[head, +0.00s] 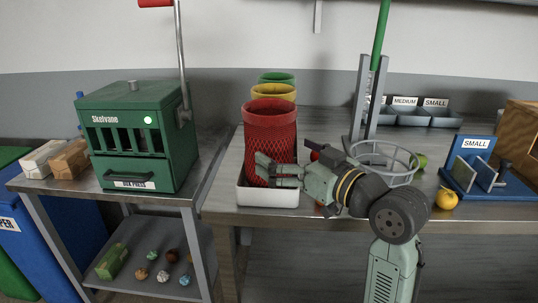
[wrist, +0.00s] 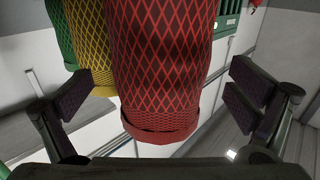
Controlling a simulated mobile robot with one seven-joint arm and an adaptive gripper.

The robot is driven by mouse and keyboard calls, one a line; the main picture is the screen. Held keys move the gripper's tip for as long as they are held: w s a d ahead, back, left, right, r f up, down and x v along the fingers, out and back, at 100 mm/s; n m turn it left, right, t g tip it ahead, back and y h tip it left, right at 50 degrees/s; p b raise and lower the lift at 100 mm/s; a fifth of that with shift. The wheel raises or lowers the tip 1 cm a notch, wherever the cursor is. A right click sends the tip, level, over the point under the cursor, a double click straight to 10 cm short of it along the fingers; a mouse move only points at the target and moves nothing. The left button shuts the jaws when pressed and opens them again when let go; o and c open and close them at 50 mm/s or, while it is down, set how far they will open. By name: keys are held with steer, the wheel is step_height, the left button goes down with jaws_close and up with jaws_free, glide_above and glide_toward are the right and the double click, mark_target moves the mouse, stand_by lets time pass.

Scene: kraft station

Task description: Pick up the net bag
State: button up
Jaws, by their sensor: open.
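A red net bag (head: 268,122), shaped like an upright open-topped tube with a dark mesh pattern, stands at the near end of a white tray (head: 268,198). Behind it in a row are a yellow net bag (head: 274,91) and a green net bag (head: 277,77), mostly hidden. My gripper (head: 272,170) is open low at the red bag's near side. In the wrist view the red bag (wrist: 160,60) stands between the spread fingers of my gripper (wrist: 160,100), with gaps on both sides. The yellow bag (wrist: 90,45) shows behind it to the left.
A green box press (head: 135,140) stands on the left table. A metal ring stand (head: 385,160) is just right of my arm. A blue "SMALL" holder (head: 475,170), a yellow fruit (head: 446,199) and labelled grey bins (head: 408,116) are farther right. Table space behind the ring stand is partly clear.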

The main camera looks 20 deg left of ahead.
steer(key=x, duration=0.1)
steer(key=p+x, duration=0.1)
steer(key=x, duration=0.1)
steer(key=p+x, duration=0.1)
steer(key=shift+w+a+r, duration=0.1)
steer(key=shift+a+r, duration=0.2)
steer(key=shift+r, duration=0.05)
steer(key=shift+w+a+f, duration=0.1)
steer(key=shift+w+a, duration=0.1)
steer(key=c, duration=0.8)
steer(key=shift+c, duration=0.4)
